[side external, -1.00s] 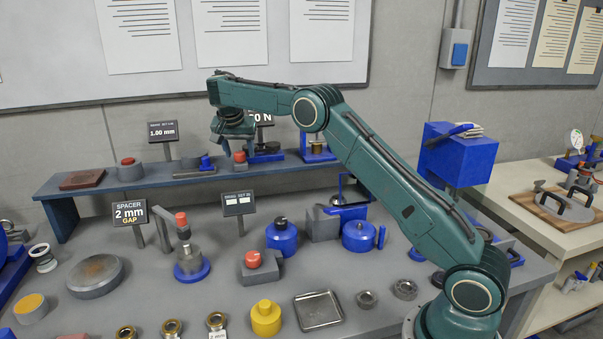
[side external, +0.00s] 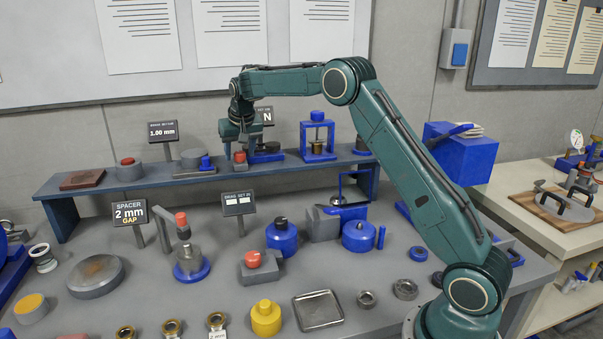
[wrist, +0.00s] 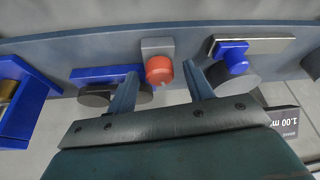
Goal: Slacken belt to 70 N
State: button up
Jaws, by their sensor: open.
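A small red knob (wrist: 159,70) on a grey block (wrist: 157,47) sits on the raised shelf; it also shows in the side external view (side external: 240,157). My gripper (wrist: 160,68) is open, with its two fingers spread on either side of the knob in the wrist view. I cannot tell the height gap, and I see no contact. In the side external view my gripper (side external: 240,150) points down just over the knob. A dark sign (side external: 266,115) behind it is partly hidden by my wrist; only "N" reads clearly. No belt can be made out.
A blue-based device (side external: 266,153) stands right of the knob, and a blue-knobbed block (side external: 205,163) stands left. A blue frame (side external: 317,137) is farther right on the shelf (side external: 90,186). A "1.00 mm" sign (side external: 162,131) stands behind. The lower bench is crowded.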

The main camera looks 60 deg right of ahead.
jog(key=shift+n, duration=0.4)
jog(key=v, duration=1.4)
jog(key=s+a+r+n, duration=0.1)
jog(key=s+a, duration=0.2)
jog(key=s, duration=0.3)
jog(key=s+a+r, duration=0.1)
jog(key=s+a, duration=0.1)
jog(key=s, duration=0.3)
jog(key=s+a+r+n+t+y, duration=0.1)
jog(key=s+a+r, duration=0.1)
jog(key=s, duration=0.4)
jog(key=shift+s+a+n, duration=0.3)
jog(key=shift+a, duration=0.55)
jog(key=shift+r, duration=0.1)
